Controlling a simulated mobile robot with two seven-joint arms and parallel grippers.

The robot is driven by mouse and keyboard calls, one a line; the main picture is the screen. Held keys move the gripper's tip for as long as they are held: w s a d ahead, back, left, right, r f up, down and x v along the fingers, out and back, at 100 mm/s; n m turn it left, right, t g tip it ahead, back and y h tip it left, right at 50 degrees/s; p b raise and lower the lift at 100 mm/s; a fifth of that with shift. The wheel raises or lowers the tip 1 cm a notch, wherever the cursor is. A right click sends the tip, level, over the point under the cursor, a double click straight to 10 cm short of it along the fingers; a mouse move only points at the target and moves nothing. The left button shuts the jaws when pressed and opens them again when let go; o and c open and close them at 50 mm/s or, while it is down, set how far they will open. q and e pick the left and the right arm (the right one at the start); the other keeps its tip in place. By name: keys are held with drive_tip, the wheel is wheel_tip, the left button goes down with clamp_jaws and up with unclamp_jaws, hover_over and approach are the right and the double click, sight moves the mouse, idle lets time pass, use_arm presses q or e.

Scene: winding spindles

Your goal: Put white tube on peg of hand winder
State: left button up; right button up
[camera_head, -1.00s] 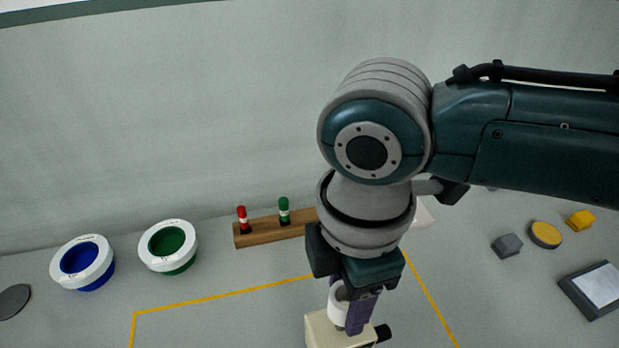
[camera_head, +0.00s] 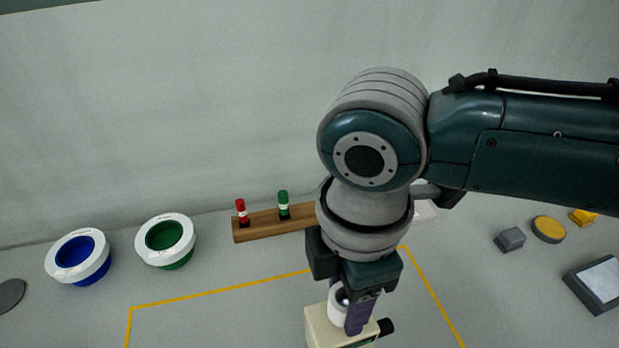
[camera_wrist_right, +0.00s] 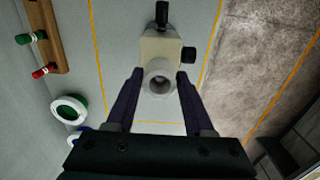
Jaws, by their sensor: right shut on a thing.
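The hand winder (camera_head: 318,328) is a cream box with a black knob (camera_head: 386,326) on its right side, at the bottom of the head view. It also shows in the right wrist view (camera_wrist_right: 158,46). The white tube (camera_head: 336,306) is upright at the winder's top. In the right wrist view I look down on the tube's open end (camera_wrist_right: 158,84), between my fingertips. My right gripper (camera_wrist_right: 159,76) is shut on it. I cannot tell whether the tube is around the peg, since the fingers and tube hide it. My left gripper is out of view.
A wooden rack (camera_head: 258,228) holds a red-capped tube (camera_head: 241,211) and a green-capped tube (camera_head: 283,204). A blue bowl (camera_head: 80,258) and a green bowl (camera_head: 167,242), both white-rimmed, stand left. A grey block (camera_head: 510,239) and a dark framed plate (camera_head: 594,284) lie right. The yellow-lined area's left side is clear.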

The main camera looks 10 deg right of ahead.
sight(345, 303)
drive_tip(key=shift+f+b, duration=0.7)
drive_tip(key=shift+f, duration=0.35)
drive_tip(key=o, duration=1.4)
drive_tip(key=shift+r, duration=0.1)
wheel_tip(345, 303, up, 10)
